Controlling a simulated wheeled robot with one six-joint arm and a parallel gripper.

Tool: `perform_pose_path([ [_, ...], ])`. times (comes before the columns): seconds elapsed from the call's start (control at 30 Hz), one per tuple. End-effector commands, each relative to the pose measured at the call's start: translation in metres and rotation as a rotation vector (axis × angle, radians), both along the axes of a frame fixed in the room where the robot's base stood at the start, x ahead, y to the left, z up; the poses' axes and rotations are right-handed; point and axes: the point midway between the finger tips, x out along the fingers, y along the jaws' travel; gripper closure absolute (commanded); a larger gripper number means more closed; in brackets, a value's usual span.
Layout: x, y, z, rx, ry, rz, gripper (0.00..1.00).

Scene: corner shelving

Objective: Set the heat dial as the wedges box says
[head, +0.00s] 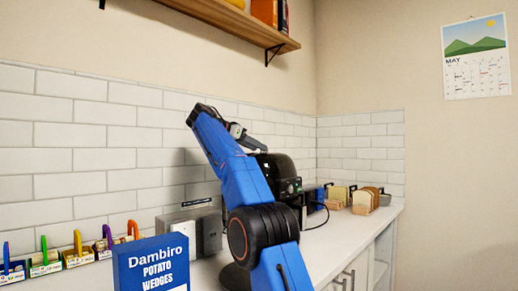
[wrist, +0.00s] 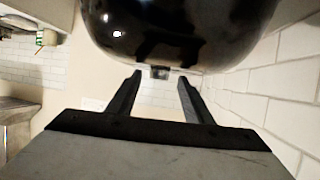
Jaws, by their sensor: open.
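The wedges box (head: 152,265) is blue, stands in the front of the head view and reads "Dambiro POTATO WEDGES". Its lower part is cut off, and no heat setting is readable. A black appliance (head: 277,168) stands on the counter behind my blue arm, with small controls and a green light on its front. I cannot tell which control is the heat dial. In the wrist view, my gripper (wrist: 160,78) is open, its fingers pointing at a glossy black rounded body (wrist: 180,30). A small dark knob-like part (wrist: 160,72) shows between the fingertips; contact cannot be told.
A grey box with sockets (head: 205,228) is against the tiled wall. Racks with bread-like slices (head: 365,200) stand right of the appliance. Several small bins with coloured handles (head: 77,250) line the left. A wooden shelf (head: 235,22) hangs above. Some white counter (head: 335,235) is clear at the front.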

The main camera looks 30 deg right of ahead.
Motion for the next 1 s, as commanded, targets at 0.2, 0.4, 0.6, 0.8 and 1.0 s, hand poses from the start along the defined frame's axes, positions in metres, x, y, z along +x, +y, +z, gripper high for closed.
perform_pose_path([
  [0.2, -0.007, 0.044, 0.001, -0.001, -0.002, 0.004, 0.54],
  [0.4, -0.013, 0.08, 0.001, -0.001, -0.001, 0.003, 0.54],
  [0.6, -0.016, 0.102, 0.001, -0.001, -0.002, 0.001, 0.54],
  [0.8, -0.018, 0.107, 0.001, -0.001, -0.001, 0.0, 0.54],
  [1.0, -0.018, 0.107, 0.001, -0.001, -0.001, 0.0, 0.54],
])
